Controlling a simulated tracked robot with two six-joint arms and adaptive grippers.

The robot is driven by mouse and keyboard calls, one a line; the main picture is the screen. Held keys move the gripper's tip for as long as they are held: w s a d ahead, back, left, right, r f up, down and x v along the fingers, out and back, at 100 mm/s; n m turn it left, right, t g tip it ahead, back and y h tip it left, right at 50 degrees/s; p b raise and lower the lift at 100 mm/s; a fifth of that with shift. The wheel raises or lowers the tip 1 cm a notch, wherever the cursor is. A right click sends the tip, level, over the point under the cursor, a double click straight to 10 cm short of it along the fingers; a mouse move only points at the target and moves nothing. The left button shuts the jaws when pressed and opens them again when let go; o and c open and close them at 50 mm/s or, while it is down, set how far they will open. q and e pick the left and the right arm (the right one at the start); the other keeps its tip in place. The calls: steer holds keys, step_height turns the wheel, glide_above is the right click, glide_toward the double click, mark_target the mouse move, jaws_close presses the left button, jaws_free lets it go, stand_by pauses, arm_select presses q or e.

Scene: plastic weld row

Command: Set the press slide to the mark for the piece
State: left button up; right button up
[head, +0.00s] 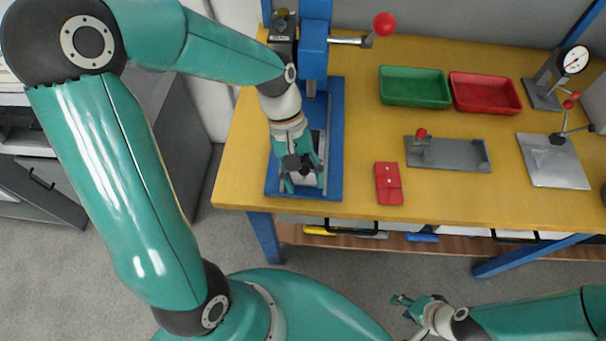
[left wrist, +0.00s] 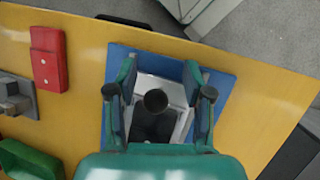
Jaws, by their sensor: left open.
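The blue press (head: 314,50) stands at the left of the yellow bench on a blue base plate (head: 336,130). Its pale grey slide (left wrist: 172,90) with a dark top lies on that plate, partly hidden by my arm in the head view. A round black knob (left wrist: 155,101) stands up from the slide. My left gripper (head: 303,180) is open over the slide's front; in the left wrist view its fingers stand either side of the knob, with gaps. No mark on the slide is readable. My right gripper (head: 404,305) hangs off the bench's front, too small to judge its opening.
A red block (head: 388,184) lies right of the press. Behind it are a green tray (head: 415,87) and a red tray (head: 485,93). A grey fixture (head: 455,154), a clamp plate (head: 553,162) and a dial gauge (head: 573,60) stand further right. The press lever ends in a red ball (head: 385,24).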

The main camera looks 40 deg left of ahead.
mark_target(308, 162)
arm_select(q)
jaws_close()
steer(key=c, duration=1)
jaws_free()
steer(key=w+a, duration=0.1)
steer(key=w+a+p, duration=0.1)
steer(key=w, duration=0.1)
steer(key=w+a, duration=0.1)
steer(key=w, duration=0.1)
steer(key=shift+o, duration=1.4)
steer(key=shift+a+f, duration=0.15)
steer(key=o, duration=0.6)
steer(key=shift+s+r, duration=0.2)
steer(key=shift+s, duration=0.15)
steer(key=shift+c, duration=0.2)
steer(key=shift+o, duration=0.8)
steer(key=shift+w+d, duration=0.1)
steer(key=shift+d, duration=0.1)
steer(key=shift+w+f, duration=0.1)
steer(key=shift+w, duration=0.05)
steer(key=shift+r, duration=0.2)
